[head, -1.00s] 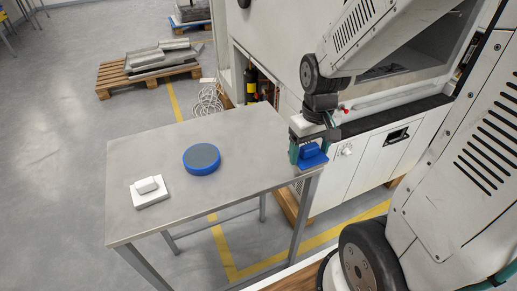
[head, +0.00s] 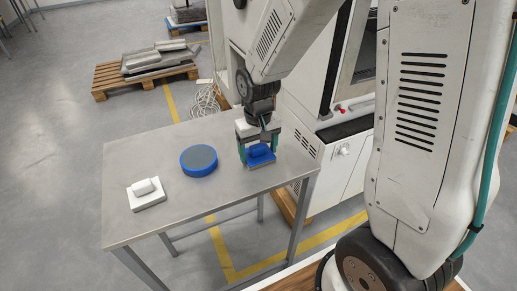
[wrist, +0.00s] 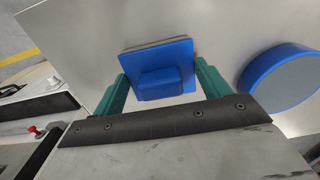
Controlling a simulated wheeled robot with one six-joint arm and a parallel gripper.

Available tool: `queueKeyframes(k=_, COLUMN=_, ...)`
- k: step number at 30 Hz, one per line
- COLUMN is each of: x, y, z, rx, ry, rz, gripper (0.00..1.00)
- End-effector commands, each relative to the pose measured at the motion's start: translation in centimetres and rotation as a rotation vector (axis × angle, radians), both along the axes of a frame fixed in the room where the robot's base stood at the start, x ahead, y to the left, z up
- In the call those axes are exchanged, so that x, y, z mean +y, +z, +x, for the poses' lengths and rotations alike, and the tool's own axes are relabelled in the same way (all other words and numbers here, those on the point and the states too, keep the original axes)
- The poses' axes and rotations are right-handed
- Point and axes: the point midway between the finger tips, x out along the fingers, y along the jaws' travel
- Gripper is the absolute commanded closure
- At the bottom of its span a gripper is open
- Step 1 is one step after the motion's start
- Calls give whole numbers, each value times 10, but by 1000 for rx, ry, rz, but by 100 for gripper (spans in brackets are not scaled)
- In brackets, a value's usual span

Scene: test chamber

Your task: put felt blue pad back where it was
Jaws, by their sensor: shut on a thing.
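The blue pad (head: 261,157) is a flat square with a raised block grip on top and a thin paler layer beneath. My gripper (head: 259,149) is shut on the pad's grip, with the pad low over the right part of the grey table. The wrist view shows the pad (wrist: 158,70) between the green fingers of my gripper (wrist: 160,82). I cannot tell whether its underside touches the table. A white pad (head: 147,193) of like shape lies at the table's left front.
A round blue disc with a grey top (head: 199,160) sits on the table (head: 200,200), left of my gripper. The table's right edge is close to the pad. A white machine (head: 335,150) stands beyond that edge. The table's front middle is clear.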

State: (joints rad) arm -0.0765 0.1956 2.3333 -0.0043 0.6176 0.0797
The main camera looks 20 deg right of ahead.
Motion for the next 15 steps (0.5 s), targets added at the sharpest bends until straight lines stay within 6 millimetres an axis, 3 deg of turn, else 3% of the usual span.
queueKeyframes(k=5, x=0, y=-2, z=-1, rx=1, ry=0, rz=0, gripper=49)
queueKeyframes(k=6, x=0, y=-2, z=-1, rx=1, ry=0, rz=0, gripper=16)
queueKeyframes(k=8, x=0, y=-2, z=-1, rx=1, ry=0, rz=0, gripper=2)
queueKeyframes(k=15, x=0, y=-1, z=-1, rx=0, ry=0, rz=0, gripper=2)
